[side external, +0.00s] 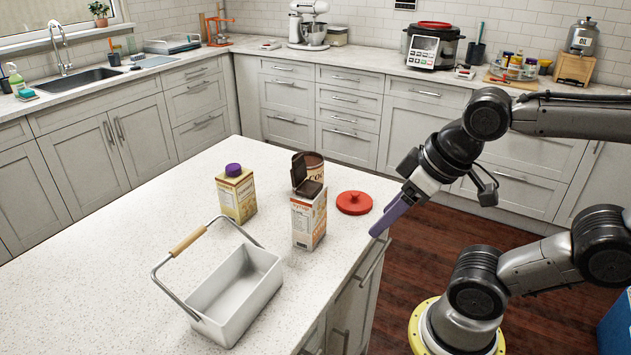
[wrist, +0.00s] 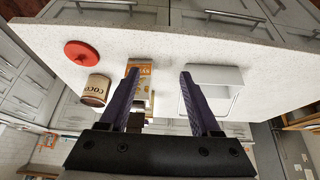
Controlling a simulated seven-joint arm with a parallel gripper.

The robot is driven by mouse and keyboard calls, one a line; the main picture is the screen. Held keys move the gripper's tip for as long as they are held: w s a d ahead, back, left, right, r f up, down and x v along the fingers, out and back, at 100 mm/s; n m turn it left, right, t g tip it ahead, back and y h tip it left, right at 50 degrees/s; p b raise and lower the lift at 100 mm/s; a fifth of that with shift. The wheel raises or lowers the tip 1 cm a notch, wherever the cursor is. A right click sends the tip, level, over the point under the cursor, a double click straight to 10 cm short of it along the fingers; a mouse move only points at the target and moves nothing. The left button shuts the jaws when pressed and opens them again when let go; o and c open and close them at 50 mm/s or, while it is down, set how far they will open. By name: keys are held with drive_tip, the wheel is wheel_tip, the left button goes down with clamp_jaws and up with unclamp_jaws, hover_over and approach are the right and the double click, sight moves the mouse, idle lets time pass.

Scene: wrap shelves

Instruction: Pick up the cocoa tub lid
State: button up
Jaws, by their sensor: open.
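The red lid (side external: 354,203), round with a small knob, lies flat on the counter near its right edge. It also shows at the upper left of the wrist view (wrist: 81,53). The brown cocoa tub (side external: 314,166) stands behind a carton in the side view, mostly hidden there; its label shows in the wrist view (wrist: 96,90). My gripper (side external: 380,228) is open and empty, with purple fingers, by the counter's right edge and apart from the lid. In the wrist view its fingers (wrist: 160,78) lie to the right of the lid and tub.
A yellow carton (side external: 236,195) with a purple cap stands further left. A white basket (side external: 222,312) with a wooden handle sits at the front. The counter's left part is clear.

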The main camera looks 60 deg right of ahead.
drive_tip(key=w+d+r+n, duration=0.2)
drive_tip(key=w+r+n, duration=0.25)
drive_tip(key=n, duration=0.85)
drive_tip(key=n+g, duration=0.6)
drive_tip(key=n, duration=0.2)
hover_over(355, 193)
wheel_tip(355, 193, down, 5)
wheel_tip(355, 193, down, 13)
drive_tip(key=shift+r, duration=0.1)
drive_tip(key=shift+c, duration=0.3)
